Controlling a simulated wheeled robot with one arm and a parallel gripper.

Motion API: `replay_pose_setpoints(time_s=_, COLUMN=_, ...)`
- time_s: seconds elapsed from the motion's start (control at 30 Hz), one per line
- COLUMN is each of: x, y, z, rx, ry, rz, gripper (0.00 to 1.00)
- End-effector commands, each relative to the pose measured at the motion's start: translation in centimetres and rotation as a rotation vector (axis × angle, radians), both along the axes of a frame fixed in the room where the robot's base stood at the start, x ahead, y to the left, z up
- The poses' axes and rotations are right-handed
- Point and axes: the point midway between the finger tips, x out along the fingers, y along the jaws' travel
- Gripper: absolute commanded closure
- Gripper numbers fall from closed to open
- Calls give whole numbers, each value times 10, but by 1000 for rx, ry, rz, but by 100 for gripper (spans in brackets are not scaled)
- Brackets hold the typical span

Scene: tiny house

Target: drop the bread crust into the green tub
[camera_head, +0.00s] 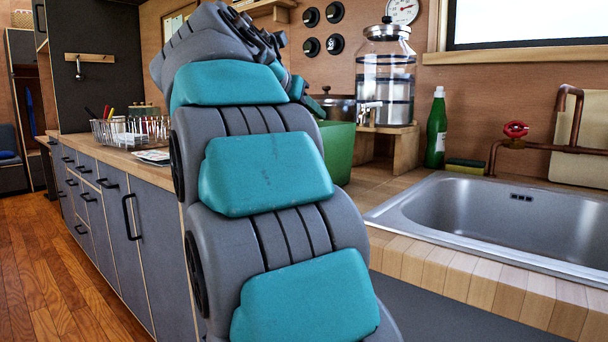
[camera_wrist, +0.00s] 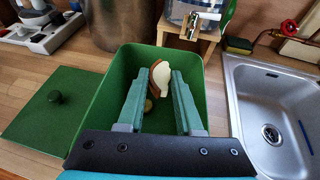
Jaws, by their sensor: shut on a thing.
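The bread crust (camera_wrist: 160,74), pale with a brown edge, is between the fingertips of my gripper (camera_wrist: 159,80) in the wrist view. My gripper is shut on it. The crust shows over the open green tub (camera_wrist: 109,91), within its rim in this view; its exact height is unclear. A small yellowish thing (camera_wrist: 148,104) shows low between the fingers, apparently inside the tub. In the head view the green tub (camera_head: 339,152) stands on the counter, partly hidden behind my arm. The crust is not visible there.
A green lid (camera_wrist: 57,98) with a knob lies left of the tub. A metal pot (camera_wrist: 118,25) and a glass dispenser (camera_head: 385,80) on a wooden stand are behind. A steel sink (camera_head: 500,215) is at the right, with a green bottle (camera_head: 436,130) nearby.

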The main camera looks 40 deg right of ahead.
Motion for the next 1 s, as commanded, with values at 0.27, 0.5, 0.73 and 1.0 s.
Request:
replay_pose_setpoints(time_s=0.27, x=0, y=0, z=-2, rx=0, ry=1, rz=0, gripper=100)
replay_pose_setpoints(time_s=0.5, x=0, y=0, z=-2, rx=0, ry=1, rz=0, gripper=44)
replay_pose_setpoints(time_s=0.73, x=0, y=0, z=-2, rx=-1, ry=-1, rz=1, gripper=31)
replay_pose_setpoints(time_s=1.0, x=-1, y=4, z=1, rx=-1, ry=-1, rz=1, gripper=31)
